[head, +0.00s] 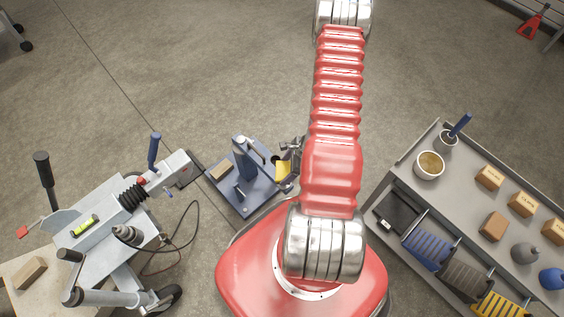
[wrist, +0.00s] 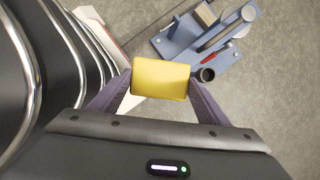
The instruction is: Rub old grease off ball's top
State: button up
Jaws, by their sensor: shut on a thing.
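My gripper (head: 288,164) is shut on a yellow block-shaped pad (wrist: 160,78), held between both fingers in the wrist view. In the head view the yellow pad (head: 283,169) shows over the right side of a blue stand (head: 240,194). A small dark round thing with a pale rim (wrist: 206,74) sits at the stand's edge in the wrist view, right of the pad and apart from it in the picture. I cannot tell whether it is the ball. No grease can be made out.
A trailer coupling (head: 175,168) with a jack and cables stands left of the blue stand. At right, a grey cart (head: 408,170) holds a tub (head: 430,165), boxes and brushes. A wooden block (head: 221,171) lies on the stand. Open floor lies behind.

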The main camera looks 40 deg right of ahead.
jog(key=shift+d+f, duration=0.1)
jog(key=shift+d, duration=0.85)
jog(key=shift+a, duration=1.95)
jog(key=shift+a+r, duration=0.2)
jog(key=shift+r, duration=0.05)
notch_tip(320, 180, up, 4)
jog(key=shift+r, duration=0.1)
jog(key=shift+s+r, duration=0.1)
jog(key=shift+r, duration=1.65)
